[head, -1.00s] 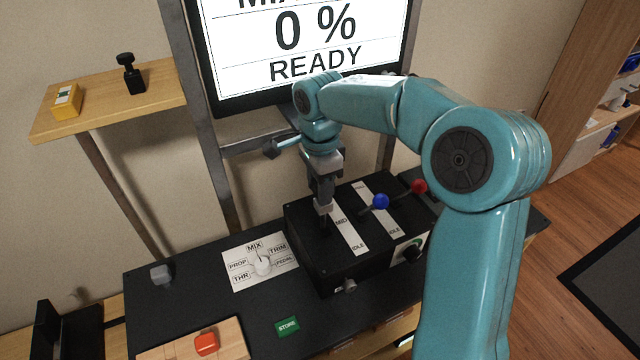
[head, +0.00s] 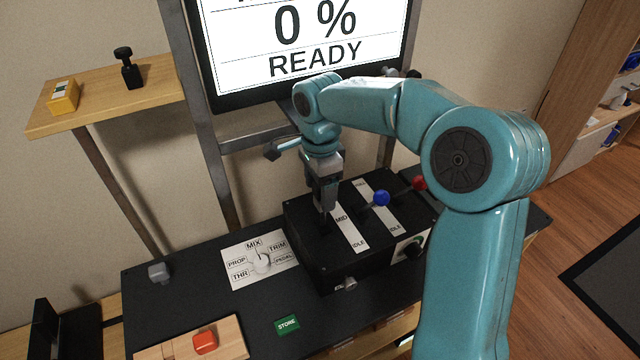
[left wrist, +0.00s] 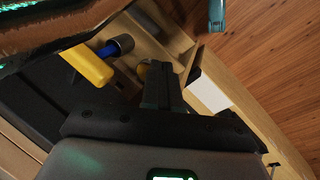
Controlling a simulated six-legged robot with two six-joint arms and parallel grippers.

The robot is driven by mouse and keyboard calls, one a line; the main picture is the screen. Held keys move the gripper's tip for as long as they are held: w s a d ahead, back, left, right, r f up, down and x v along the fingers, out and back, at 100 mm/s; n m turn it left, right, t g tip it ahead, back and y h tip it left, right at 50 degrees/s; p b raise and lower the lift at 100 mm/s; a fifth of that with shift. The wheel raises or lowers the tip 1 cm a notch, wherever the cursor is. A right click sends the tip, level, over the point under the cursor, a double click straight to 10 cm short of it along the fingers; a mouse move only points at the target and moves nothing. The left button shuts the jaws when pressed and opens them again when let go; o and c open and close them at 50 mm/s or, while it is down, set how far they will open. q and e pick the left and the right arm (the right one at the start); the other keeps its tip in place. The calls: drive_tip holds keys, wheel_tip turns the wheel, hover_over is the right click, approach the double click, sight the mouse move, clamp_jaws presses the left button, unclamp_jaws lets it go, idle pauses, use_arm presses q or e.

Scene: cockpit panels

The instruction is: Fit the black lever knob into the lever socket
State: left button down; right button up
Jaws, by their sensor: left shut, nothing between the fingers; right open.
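My right gripper (head: 326,200) is open and points straight down over the left lever position of the black lever box (head: 345,270). The lever socket there is mostly hidden by its fingers. A dark patch lies at the fingertips, and I cannot tell whether it is the black lever knob. A black piece with a rounded top (head: 128,68) stands upright on the wooden shelf. My left gripper (left wrist: 162,85) shows in the left wrist view, shut and empty, away from the lever box.
Levers with a blue knob (head: 381,198) and a red knob (head: 419,183) stand right of the gripper. The shelf also holds a yellow block (head: 63,97). A yellow-handled item (left wrist: 88,65) shows in the left wrist view.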

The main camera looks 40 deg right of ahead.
wheel_tip(320, 180, up, 16)
drive_tip(key=p, duration=0.2)
drive_tip(key=shift+r, duration=0.15)
idle(0.6)
